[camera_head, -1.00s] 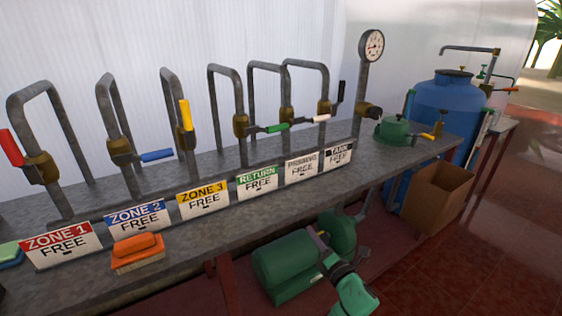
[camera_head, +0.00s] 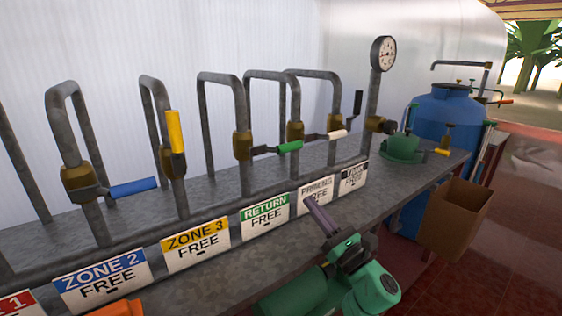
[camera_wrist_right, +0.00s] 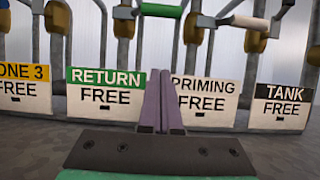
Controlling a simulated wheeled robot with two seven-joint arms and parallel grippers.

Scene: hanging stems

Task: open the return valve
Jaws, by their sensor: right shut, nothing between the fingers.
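The return valve has a green lever handle (camera_head: 290,147) on a brass body (camera_head: 242,145), above the green-topped RETURN FREE sign (camera_head: 265,215). The handle sticks out sideways to the right, roughly level. It also shows at the top edge of the right wrist view (camera_wrist_right: 162,10). My right gripper (camera_head: 312,203) is shut and empty, in front of the PRIMING sign, below and to the right of the green handle and apart from it. In the right wrist view its fingers (camera_wrist_right: 160,100) are together between the RETURN and PRIMING signs. My left gripper is not in view.
The blue (camera_head: 132,188), yellow (camera_head: 175,132), white (camera_head: 337,135) and black (camera_head: 358,102) handles are on neighbouring pipes. A gauge (camera_head: 383,54) stands beyond. A blue tank (camera_head: 447,120) and a cardboard box (camera_head: 453,215) are at the right.

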